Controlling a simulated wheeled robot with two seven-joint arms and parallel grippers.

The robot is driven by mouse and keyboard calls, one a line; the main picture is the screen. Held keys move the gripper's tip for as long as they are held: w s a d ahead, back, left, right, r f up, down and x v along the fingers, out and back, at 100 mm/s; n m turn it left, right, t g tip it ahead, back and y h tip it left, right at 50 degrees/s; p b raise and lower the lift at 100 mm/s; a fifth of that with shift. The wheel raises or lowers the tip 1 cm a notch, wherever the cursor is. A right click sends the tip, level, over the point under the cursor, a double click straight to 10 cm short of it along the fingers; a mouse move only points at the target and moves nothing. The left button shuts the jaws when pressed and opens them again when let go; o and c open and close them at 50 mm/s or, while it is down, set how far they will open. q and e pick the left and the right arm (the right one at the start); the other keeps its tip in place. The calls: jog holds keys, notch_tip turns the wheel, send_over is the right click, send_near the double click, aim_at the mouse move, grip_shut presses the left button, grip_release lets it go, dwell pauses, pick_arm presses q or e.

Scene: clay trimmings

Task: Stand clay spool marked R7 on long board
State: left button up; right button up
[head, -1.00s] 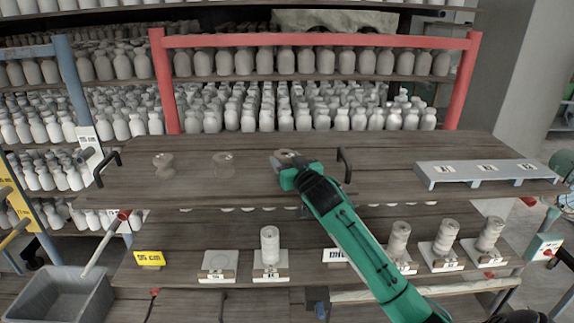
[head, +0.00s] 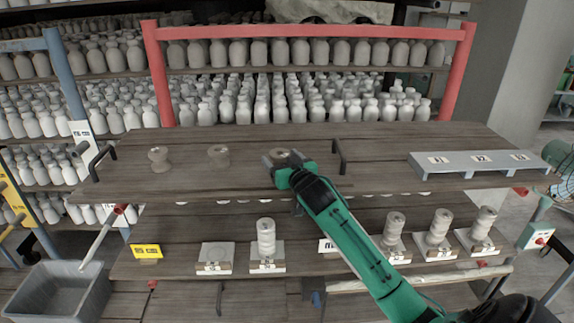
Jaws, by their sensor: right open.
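My right gripper (head: 281,161) reaches over the upper wooden surface from the lower right. The R7 mark cannot be read on any spool. My left gripper is not in view.
Black handles (head: 340,155) rise beside the board. On the lower shelf, several spools (head: 266,238) stand on white tiles; one tile (head: 215,256) is empty. A grey low rack (head: 480,165) stands at right. A grey bin (head: 60,292) is at lower left.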

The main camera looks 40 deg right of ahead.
jog(key=shift+s+a+f, duration=0.1)
jog(key=shift+s, duration=0.3)
jog(key=s+a+b, duration=0.1)
jog(key=s+b, duration=0.3)
jog(key=s, duration=0.7)
jog(key=shift+a, duration=0.35)
